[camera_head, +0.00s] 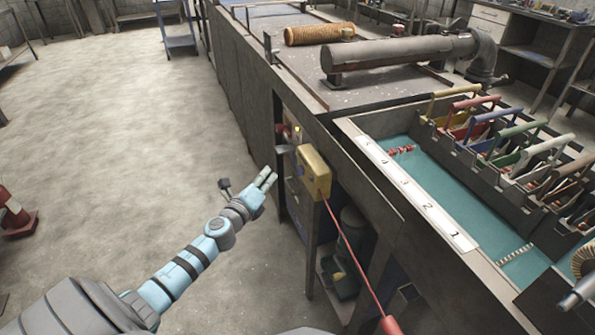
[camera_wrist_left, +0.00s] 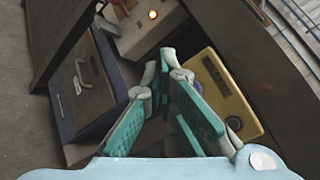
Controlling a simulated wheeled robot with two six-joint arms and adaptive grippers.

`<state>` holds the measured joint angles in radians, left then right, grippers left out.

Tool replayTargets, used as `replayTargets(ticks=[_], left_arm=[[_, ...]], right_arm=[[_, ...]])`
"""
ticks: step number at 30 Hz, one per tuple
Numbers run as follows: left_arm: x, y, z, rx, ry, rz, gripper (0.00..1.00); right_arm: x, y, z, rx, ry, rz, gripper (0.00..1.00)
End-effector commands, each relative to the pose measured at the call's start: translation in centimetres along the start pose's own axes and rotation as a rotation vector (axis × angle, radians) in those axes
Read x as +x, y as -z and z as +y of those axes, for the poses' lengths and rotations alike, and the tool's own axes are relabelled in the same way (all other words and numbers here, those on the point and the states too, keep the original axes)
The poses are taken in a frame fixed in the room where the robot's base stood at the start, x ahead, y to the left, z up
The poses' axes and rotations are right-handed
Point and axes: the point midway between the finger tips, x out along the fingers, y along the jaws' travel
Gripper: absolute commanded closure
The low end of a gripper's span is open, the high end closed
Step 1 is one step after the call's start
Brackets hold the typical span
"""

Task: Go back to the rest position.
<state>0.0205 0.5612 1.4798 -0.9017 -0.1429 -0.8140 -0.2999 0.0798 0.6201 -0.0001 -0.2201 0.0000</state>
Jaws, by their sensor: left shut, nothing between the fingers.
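My left gripper (camera_head: 265,178) is in front of the side of the workbench, left of a yellow box (camera_head: 314,172). In the left wrist view its teal-padded fingers (camera_wrist_left: 164,78) come together at the tips, with nothing between them. The yellow box (camera_wrist_left: 222,95) shows just beyond and to the right of the fingers there. A grey fingertip-like part (camera_head: 580,292) at the lower right edge of the head view may belong to my right gripper; its jaws cannot be made out.
A red rod or cable (camera_head: 350,255) runs from the yellow box to the lower right. A pale box with a lit lamp (camera_head: 291,133) is on the bench side. A grey tube (camera_head: 400,55) and a tan mesh tube (camera_head: 319,34) lie on top. Open floor (camera_head: 110,130) is at left.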

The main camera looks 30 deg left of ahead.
Motion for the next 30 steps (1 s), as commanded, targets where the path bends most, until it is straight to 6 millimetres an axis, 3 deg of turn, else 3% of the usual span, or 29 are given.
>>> replayTargets(ticks=[13, 16, 17, 20, 23, 24, 26, 27, 29, 30], left_arm=[[0.0, 0.0, 0.0, -0.003, 0.0, 0.0, 1.0], [0.0, 0.0, 0.3, -0.114, -0.01, -0.001, 1.0], [0.0, 0.2, 1.5, -0.212, -0.04, 0.0, 1.0], [-1.3, 2.6, 8.0, -0.57, -0.216, -0.01, 1.0], [-6.2, 7.8, 15.4, -0.959, -0.476, -0.064, 1.0], [-9.1, 10.2, 18.1, -1.098, -0.588, -0.102, 1.0], [-14.0, 13.8, 21.3, -1.276, -0.749, -0.172, 1.0], [-17.6, 16.2, 22.9, -1.376, -0.853, -0.226, 1.0], [-23.4, 19.6, 24.5, -1.5, -1.006, -0.314, 1.0], [-27.4, 21.6, 25.1, -1.563, -1.103, -0.373, 1.0]], right_arm=[[0.0, 0.0, 0.1, 0.0, -0.001, 0.0, 0.57], [0.0, 0.0, 0.1, 0.0, -0.001, 0.0, 0.57], [0.0, 0.0, 0.1, 0.0, -0.001, 0.0, 0.57], [-0.5, 0.1, 0.1, 0.0, -0.001, 0.0, 0.57], [-2.3, 0.2, 0.2, 0.0, -0.001, 0.0, 0.57], [-3.1, 0.3, 0.3, 0.0, -0.001, 0.0, 0.57], [-4.3, 0.4, 0.4, 0.0, -0.001, 0.0, 0.57], [-5.1, 0.5, 0.5, 0.0, -0.001, 0.0, 0.57], [-6.2, 0.6, 0.5, 0.0, -0.001, 0.0, 0.57], [-7.0, 0.7, 0.6, 0.0, -0.001, 0.0, 0.57]])
